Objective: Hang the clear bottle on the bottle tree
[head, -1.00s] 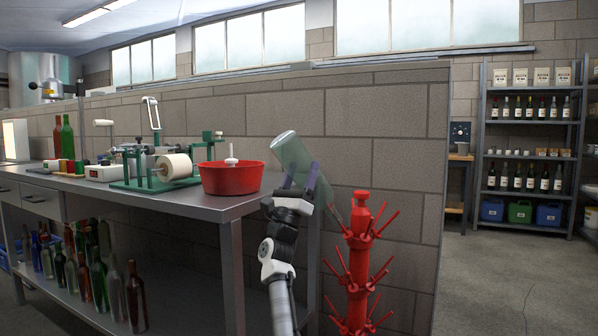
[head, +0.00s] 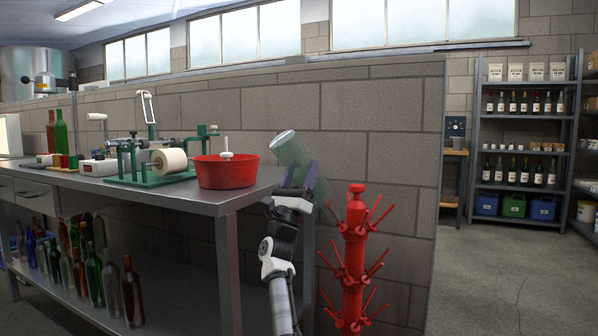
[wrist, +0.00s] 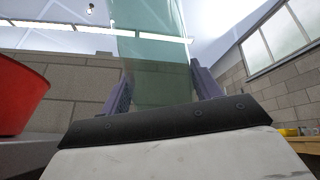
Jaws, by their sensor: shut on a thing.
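A clear, pale green-tinted bottle (head: 291,149) is held in my gripper (head: 301,177), which is shut on it. The bottle is tilted, with its base up and to the left and its narrower end down to the right, towards the tree. In the wrist view the bottle (wrist: 152,50) stands between the two purple-grey fingers. The red bottle tree (head: 353,262), with several upward-slanting pegs, stands to the right of my gripper. The bottle's lower end is near an upper left peg; I cannot tell whether they touch. No bottle shows on the tree's visible pegs.
A metal workbench (head: 226,205) on the left holds a red basin (head: 227,173) and a green machine (head: 130,160). Several bottles stand on its lower shelf. A block wall (head: 345,110) is behind the tree. Open floor (head: 490,285) lies to the right.

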